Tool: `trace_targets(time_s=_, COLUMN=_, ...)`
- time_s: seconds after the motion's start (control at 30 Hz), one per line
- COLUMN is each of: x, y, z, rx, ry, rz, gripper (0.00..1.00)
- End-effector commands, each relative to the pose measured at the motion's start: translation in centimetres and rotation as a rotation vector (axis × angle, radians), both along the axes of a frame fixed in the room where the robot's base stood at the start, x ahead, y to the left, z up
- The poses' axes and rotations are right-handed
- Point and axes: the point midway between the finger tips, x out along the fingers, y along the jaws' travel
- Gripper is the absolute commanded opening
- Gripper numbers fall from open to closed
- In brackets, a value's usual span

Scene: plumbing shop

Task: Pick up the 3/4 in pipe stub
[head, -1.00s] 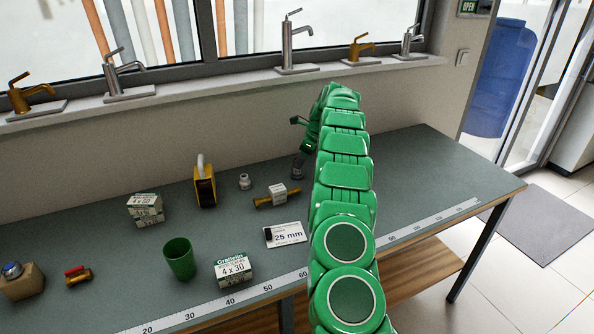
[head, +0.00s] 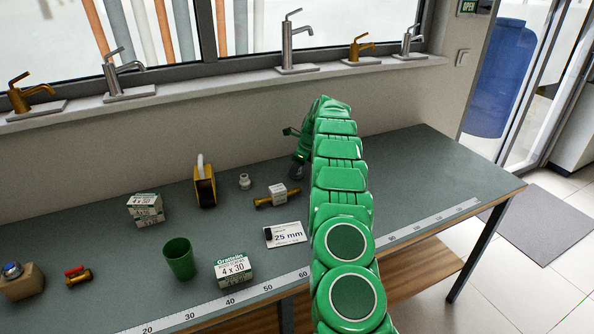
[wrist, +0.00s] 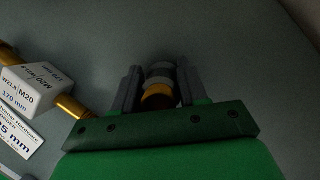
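A short round piece (wrist: 160,78) with a grey body and an orange-brass end lies between my gripper's fingers in the wrist view. It may be the pipe stub, but no size marking on it can be read. My gripper (wrist: 158,88) is open, one finger on each side of the piece; I cannot see clear contact. In the head view my gripper (head: 296,170) is low over the back of the bench, and the piece cannot be made out there.
A brass rod with a white block (head: 278,193) lies left of my gripper, with a 25 mm card (head: 290,233) in front. A white fitting (head: 244,181), yellow tool (head: 205,186), green cup (head: 179,258) and boxes (head: 233,268) stand farther left. The bench's right side (head: 430,165) is clear.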

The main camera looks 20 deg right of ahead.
Motion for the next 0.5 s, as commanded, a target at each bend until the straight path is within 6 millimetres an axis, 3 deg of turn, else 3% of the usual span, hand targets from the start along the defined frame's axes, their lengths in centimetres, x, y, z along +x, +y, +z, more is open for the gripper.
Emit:
trace_targets(time_s=0.03, x=-0.01, y=0.01, z=-0.01, rx=0.0, ry=0.0, rz=0.0, gripper=0.31)
trace_targets(time_s=0.23, x=0.0, y=0.01, z=0.0, rx=0.0, ry=0.0, rz=0.0, gripper=0.0)
trace_targets(time_s=0.5, x=0.01, y=0.02, z=0.03, rx=0.0, ry=0.0, rz=0.0, gripper=0.0)
